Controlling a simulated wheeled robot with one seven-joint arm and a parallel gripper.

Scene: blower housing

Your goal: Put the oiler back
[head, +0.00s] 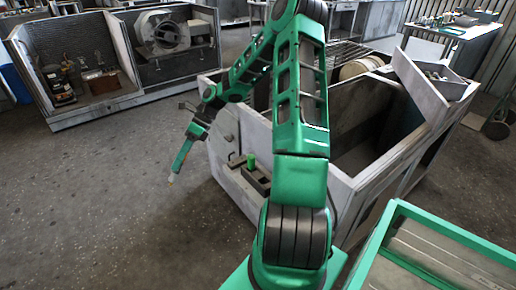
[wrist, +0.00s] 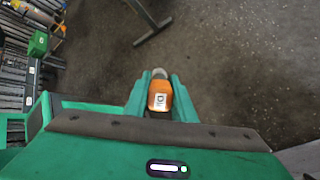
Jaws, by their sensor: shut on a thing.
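My gripper (wrist: 160,90) is shut on the oiler (wrist: 159,101), an orange body with a pale label and a whitish round end, seen between the two green fingers in the wrist view. In the head view my gripper (head: 176,168) hangs down over the open floor, left of the grey blower housing (head: 228,183).
A small green object (head: 250,162) stands on a ledge at the housing's near left side. An open grey cabinet (head: 95,115) with machine parts stands at the back left. A green-framed table (head: 440,235) is at the lower right. The floor at left is clear.

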